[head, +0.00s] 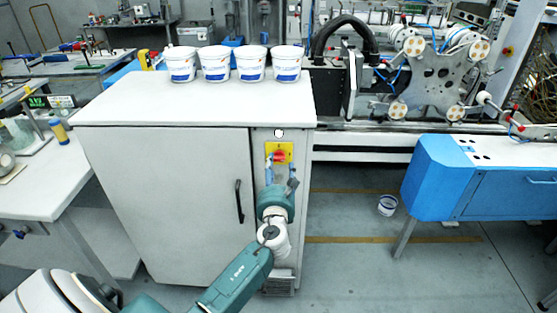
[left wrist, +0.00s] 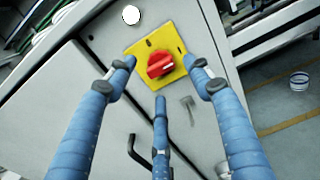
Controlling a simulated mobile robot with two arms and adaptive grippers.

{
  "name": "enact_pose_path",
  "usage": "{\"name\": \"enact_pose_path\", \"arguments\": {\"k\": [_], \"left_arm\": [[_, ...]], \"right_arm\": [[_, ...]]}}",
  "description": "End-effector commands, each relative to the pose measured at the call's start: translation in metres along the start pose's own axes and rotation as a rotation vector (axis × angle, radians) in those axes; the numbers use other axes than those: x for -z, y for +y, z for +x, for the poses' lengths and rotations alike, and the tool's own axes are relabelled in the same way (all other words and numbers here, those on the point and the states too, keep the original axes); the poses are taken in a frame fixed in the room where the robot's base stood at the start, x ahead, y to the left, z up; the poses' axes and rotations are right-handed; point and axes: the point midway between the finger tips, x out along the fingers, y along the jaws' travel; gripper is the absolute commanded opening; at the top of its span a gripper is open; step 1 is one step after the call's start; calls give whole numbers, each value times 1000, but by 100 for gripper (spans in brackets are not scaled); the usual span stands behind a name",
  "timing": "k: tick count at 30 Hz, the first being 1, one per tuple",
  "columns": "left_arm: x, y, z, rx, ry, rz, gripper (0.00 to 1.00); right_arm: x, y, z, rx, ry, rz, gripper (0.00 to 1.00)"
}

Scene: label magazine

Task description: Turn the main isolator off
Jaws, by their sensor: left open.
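The main isolator is a red rotary knob (head: 279,157) on a square yellow plate (head: 284,147), high on the narrow right panel of a grey cabinet (head: 165,190). In the left wrist view the red knob (left wrist: 160,63) sits near the middle of the tilted yellow plate (left wrist: 179,74), its ridge slanting up to the right. My left gripper (head: 281,168) is open in front of the panel. In the left wrist view its blue fingers (left wrist: 160,76) are spread around the knob with nothing between them; I cannot tell how far off their tips are. My right gripper is not in view.
Several white and blue buckets (head: 216,64) stand on the cabinet top. A black handle (head: 239,201) sticks out from the door left of my arm. A blue machine (head: 480,180) stands at the right, with open floor and a small bucket (head: 387,205) between.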

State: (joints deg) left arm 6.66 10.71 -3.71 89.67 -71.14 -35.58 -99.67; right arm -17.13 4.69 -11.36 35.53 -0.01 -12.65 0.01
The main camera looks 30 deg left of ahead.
Motion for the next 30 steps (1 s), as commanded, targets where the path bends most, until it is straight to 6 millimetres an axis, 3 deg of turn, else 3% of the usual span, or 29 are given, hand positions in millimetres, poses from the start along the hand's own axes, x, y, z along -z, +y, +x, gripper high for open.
{"name": "enact_pose_path", "arguments": {"k": [7, 19, 26, 30], "left_arm": [[0, -1, 35, 1, 0, 0, 52], [1, 0, 42, 1, 1, -2, 52], [1, 0, 42, 2, 2, -2, 6], [1, 0, 42, 2, 2, -3, 6]], "right_arm": [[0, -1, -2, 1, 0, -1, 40], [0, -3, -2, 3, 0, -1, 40], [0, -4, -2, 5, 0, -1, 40], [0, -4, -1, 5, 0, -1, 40]]}}
